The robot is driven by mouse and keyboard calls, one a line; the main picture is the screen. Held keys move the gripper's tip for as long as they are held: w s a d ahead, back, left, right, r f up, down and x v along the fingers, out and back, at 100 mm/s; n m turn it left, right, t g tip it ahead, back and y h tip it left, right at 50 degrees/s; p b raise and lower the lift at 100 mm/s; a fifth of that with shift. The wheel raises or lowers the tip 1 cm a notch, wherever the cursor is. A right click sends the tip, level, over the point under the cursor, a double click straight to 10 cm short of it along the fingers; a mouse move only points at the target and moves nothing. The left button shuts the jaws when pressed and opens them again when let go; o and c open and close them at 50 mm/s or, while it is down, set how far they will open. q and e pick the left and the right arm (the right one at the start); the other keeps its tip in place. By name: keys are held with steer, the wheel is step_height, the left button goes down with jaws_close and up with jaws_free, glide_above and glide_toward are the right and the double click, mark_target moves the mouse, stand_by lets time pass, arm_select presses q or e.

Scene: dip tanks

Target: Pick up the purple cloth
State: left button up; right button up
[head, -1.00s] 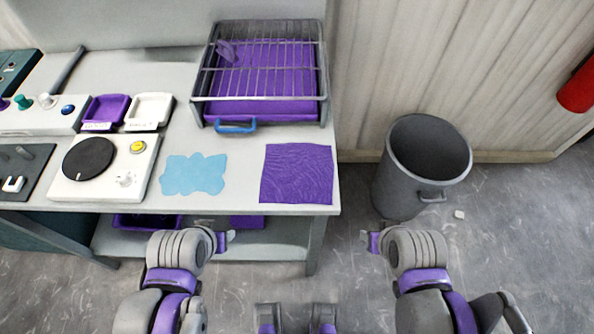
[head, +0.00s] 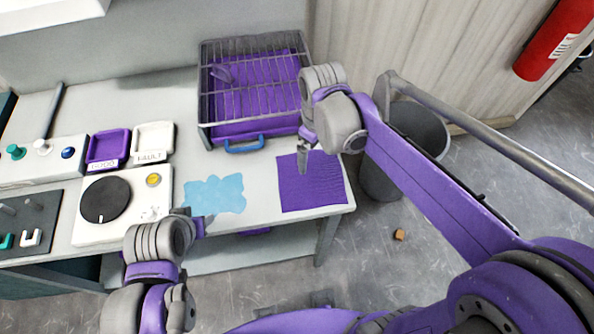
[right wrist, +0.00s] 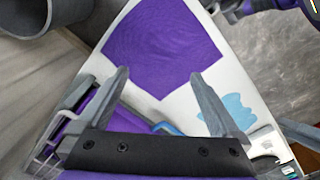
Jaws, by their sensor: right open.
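The purple cloth (head: 318,186) lies flat on the table's right front corner, with a blue puddle-shaped patch (head: 214,194) to its left. My right gripper (head: 303,165) is over the cloth's far left part, pointing down. In the right wrist view the cloth (right wrist: 165,45) lies beyond my right gripper's two spread fingers (right wrist: 165,95). The gripper is open with nothing between the fingers, and apart from the cloth. My left gripper (head: 203,222) is at the table's front edge, near the blue patch. Its jaws are too small to read.
A wire rack over a purple-bottomed tray (head: 205,118) with a blue handle (head: 244,147) stands behind the cloth. A grey bin (head: 382,180) stands on the floor to the right. A white device with a black dial (head: 160,205) and small trays (head: 108,147) sit left.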

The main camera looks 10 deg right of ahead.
mark_target(311, 178)
step_height(311, 178, down, 9)
steer(key=b, duration=0.5)
steer(key=shift+w+a, duration=0.1)
steer(key=shift+a, duration=0.05)
arm_select(q)
step_height(311, 178, down, 7)
steer(key=s, duration=0.2)
steer(key=shift+s+g, duration=0.3)
steer(key=shift+s, duration=0.1)
arm_select(e)
steer(key=shift+w+f, duration=0.1)
steer(key=shift+f, duration=0.3)
arm_select(q)
steer(key=shift+f, duration=0.15)
steer(key=shift+b, duration=0.3)
arm_select(e)
steer(key=shift+f, duration=0.1)
steer(key=shift+c, duration=0.2)
jaws_close()
